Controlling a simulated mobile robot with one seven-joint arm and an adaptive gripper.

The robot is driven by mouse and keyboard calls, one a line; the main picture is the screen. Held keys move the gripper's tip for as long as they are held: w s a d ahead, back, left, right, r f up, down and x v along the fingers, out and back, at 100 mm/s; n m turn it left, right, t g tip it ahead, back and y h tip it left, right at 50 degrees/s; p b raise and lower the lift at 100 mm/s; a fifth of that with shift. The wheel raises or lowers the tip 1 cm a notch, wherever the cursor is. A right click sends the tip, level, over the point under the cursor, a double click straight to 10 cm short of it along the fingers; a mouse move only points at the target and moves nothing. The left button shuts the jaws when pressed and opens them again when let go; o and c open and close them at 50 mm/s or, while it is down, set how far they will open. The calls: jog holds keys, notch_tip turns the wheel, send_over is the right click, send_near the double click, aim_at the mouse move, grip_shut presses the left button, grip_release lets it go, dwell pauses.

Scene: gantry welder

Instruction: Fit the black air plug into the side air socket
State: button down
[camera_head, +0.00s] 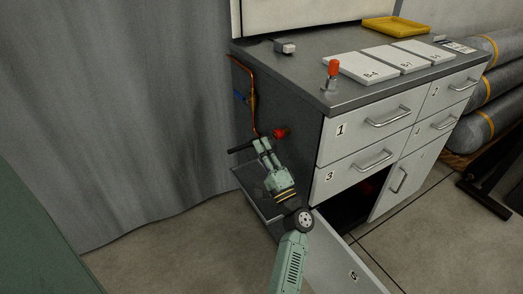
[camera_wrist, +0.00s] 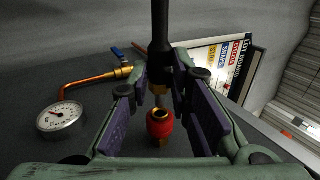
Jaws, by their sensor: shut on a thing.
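The black air plug (camera_wrist: 160,45) is a dark rod with a pale metal tip, held between the jaws of my gripper (camera_wrist: 163,92) in the wrist view. In the head view the plug (camera_head: 240,149) sticks out to the left of my gripper (camera_head: 259,146), which is shut on it. The side air socket (camera_wrist: 160,124) is a red collar with a brass base on the grey cabinet side. The plug's tip points at the socket's mouth; whether they touch I cannot tell. In the head view the socket (camera_head: 281,133) shows just right of the fingers.
A copper pipe (camera_wrist: 85,84) with a blue-handled valve (camera_wrist: 119,54) and a round gauge (camera_wrist: 60,116) lies left of the socket. The grey cabinet (camera_head: 340,108) has a lower front (camera_head: 345,262) hanging open near my arm. A grey curtain (camera_head: 120,120) hangs at left.

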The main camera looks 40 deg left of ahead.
jog(key=shift+w+d, duration=0.15)
jog(key=shift+w, duration=0.1)
dwell(0.4)
jog(key=shift+w+d+b, duration=0.1)
jog(key=shift+w+b, duration=0.2)
jog(key=shift+b, duration=0.05)
jog(key=shift+w+d+b, duration=0.2)
jog(key=shift+w+b, duration=0.05)
jog(key=shift+w, duration=0.2)
jog(key=shift+w+d+b, duration=0.2)
jog(key=shift+w, duration=0.25)
jog(key=shift+w, duration=0.1)
jog(key=c, duration=1.4)
grip_release()
jog(key=v, duration=1.2)
